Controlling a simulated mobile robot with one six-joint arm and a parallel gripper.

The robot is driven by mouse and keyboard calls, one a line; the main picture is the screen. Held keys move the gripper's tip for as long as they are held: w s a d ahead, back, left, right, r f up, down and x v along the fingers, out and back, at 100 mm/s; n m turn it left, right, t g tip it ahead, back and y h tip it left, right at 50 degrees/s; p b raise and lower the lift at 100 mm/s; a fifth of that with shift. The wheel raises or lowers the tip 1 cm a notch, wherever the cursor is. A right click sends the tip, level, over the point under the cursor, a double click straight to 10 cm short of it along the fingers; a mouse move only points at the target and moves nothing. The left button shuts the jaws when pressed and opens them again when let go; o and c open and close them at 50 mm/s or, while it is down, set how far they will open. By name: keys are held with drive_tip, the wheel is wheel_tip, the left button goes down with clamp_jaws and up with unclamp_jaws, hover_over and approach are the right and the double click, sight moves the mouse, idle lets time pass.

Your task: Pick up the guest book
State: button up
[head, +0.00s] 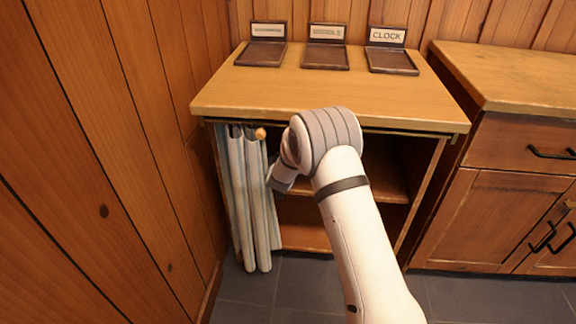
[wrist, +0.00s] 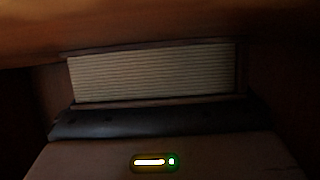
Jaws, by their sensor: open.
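In the wrist view a pale block with fine ridges, like page edges, lies between thin dark covers; it appears to be the guest book (wrist: 155,74). It lies flat inside a dark compartment, straight ahead of my gripper (wrist: 155,122). My gripper is open, with its dark front edge just below and in front of the book; I cannot tell if they touch. Its fingertips are not clear in the dark. In the head view my arm reaches into the open cabinet (head: 330,95), and its wrist hides the gripper and the book.
A pale curtain (head: 250,200) is bunched at the cabinet's left side. Three dark trays with label cards stand on top; the right tray (head: 392,61) reads "CLOCK". A wooden wall is at left, and a drawer cabinet (head: 520,150) at right. A shelf board (head: 385,186) shows inside.

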drive_tip(key=shift+c, duration=0.6)
drive_tip(key=c, duration=0.9)
drive_tip(key=shift+r, duration=0.1)
drive_tip(key=shift+c, duration=0.2)
